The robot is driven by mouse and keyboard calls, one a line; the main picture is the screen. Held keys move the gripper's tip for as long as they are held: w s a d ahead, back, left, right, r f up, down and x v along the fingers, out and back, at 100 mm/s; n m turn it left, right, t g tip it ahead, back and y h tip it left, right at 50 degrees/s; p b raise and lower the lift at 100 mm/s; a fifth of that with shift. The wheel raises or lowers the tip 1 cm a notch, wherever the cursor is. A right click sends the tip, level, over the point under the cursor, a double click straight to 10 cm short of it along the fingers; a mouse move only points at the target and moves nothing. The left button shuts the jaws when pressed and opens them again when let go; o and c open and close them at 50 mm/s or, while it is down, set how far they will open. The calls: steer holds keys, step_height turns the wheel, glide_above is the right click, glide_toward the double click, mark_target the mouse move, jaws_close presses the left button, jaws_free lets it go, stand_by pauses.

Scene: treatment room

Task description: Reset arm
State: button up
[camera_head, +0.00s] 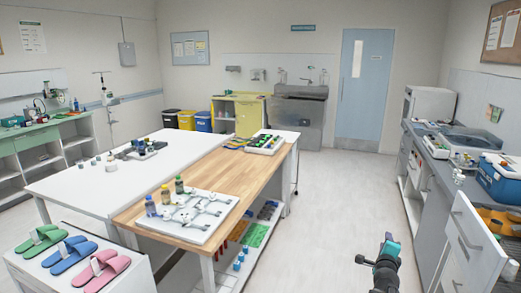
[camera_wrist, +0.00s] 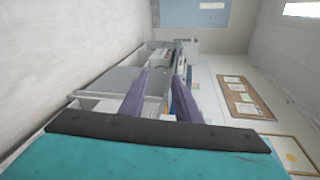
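My gripper (camera_wrist: 160,80) shows in the wrist view as two purple fingers standing apart, with nothing between them. In the head view my gripper (camera_head: 388,242) is small and dark, at the end of my arm low in the right half. It is held up over the open floor, left of the right-hand counter and well apart from the wooden table. The fingers are too small to read in the head view. The wrist view is turned on its side and looks along the grey counter toward the blue door.
The wooden table (camera_head: 222,160) bears a white tray (camera_head: 205,232). A white table (camera_head: 75,190) adjoins it. The middle floor (camera_head: 340,200) is clear.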

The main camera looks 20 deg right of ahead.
steer(key=w+a+f+n+y, duration=0.2)
steer(key=w+a+f, duration=0.25)
steer(key=a, duration=0.25)
steer(key=w+a+f+n+t+y, duration=0.1)
steer(key=w+a+f+n+y, duration=0.15)
steer(key=a+f, duration=0.45)
steer(key=w+a+f+n+y, duration=0.2)
steer(key=w+a+f, duration=0.2)
steer(key=a, duration=0.4)
steer(key=s+a+f+n+g+y, duration=0.2)
steer(key=a+f+n+y, duration=0.15)
steer(key=a+f, duration=0.65)
steer(key=s+a+f+n+g+y, duration=0.15)
steer(key=a+f+n, duration=0.35)
steer(key=a, duration=0.9)
steer(key=s+a+f+n+g+y+b, duration=0.1)
steer(key=s+a+f+n+g+y, duration=0.4)
steer(key=s+a+f, duration=1)
steer(key=s+d+n+g+h, duration=0.2)
steer(key=s+d+n+g, duration=0.1)
steer(key=s, duration=0.7)
steer(key=s+d+n+g+h, duration=0.2)
steer(key=s+n+g, duration=0.4)
steer(key=s, duration=0.3)
steer(key=shift+s+d+r+h, duration=0.3)
steer(key=shift+s+d+h, duration=0.1)
steer(key=shift+h, duration=0.35)
